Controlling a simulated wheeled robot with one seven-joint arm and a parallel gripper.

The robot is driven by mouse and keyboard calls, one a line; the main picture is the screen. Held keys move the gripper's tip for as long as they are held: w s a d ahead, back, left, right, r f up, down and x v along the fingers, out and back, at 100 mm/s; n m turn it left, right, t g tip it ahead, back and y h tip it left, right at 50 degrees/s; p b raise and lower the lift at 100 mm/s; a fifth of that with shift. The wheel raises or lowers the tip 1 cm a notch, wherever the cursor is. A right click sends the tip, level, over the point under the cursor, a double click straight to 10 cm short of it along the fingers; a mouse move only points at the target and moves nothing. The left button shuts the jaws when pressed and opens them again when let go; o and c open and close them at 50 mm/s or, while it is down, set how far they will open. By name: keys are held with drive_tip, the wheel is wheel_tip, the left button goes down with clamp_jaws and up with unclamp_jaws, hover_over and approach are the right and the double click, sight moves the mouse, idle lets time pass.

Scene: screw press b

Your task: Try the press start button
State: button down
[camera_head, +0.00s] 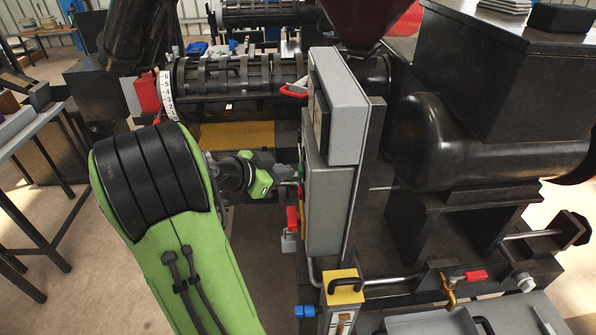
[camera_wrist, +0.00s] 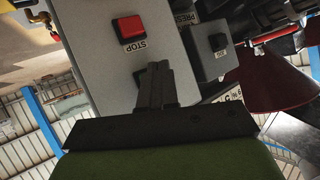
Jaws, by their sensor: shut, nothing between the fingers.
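The press's grey control box (camera_head: 330,205) stands in the middle of the head view, its button face turned left. The same grey panel (camera_wrist: 95,70) fills much of the wrist view, with a square red STOP button (camera_wrist: 130,29) on it. My gripper (camera_head: 288,172) is shut and empty, its tips close to that face; I cannot tell whether they touch it. In the wrist view the shut fingers (camera_wrist: 158,68) stand just below the STOP label. A small green part (camera_head: 301,171), possibly the start button, shows at the tips. No start label is readable; the fingers hide part of the panel.
A smaller grey box with a black button (camera_wrist: 217,41) sits beside the panel. Below my gripper are a red part (camera_head: 292,218) and a padlock (camera_head: 288,240). A yellow-topped post (camera_head: 342,290) stands below the control box. The ribbed press barrel (camera_head: 225,75) lies behind.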

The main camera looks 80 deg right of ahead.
drive_tip(key=shift+s+d, duration=0.1)
drive_tip(key=shift+s, duration=0.3)
drive_tip(key=shift+w, duration=0.1)
idle(0.5)
drive_tip(key=shift+w+a+b, duration=0.2)
drive_tip(key=shift+w+b, duration=0.25)
drive_tip(key=shift+w, duration=0.3)
drive_tip(key=shift+w+a, duration=0.2)
drive_tip(key=shift+w, duration=0.6)
drive_tip(key=shift+w+a, duration=0.15)
drive_tip(key=shift+w, duration=0.7)
drive_tip(key=shift+w+a, duration=0.2)
drive_tip(key=shift+w, duration=0.6)
drive_tip(key=shift+w, duration=0.1)
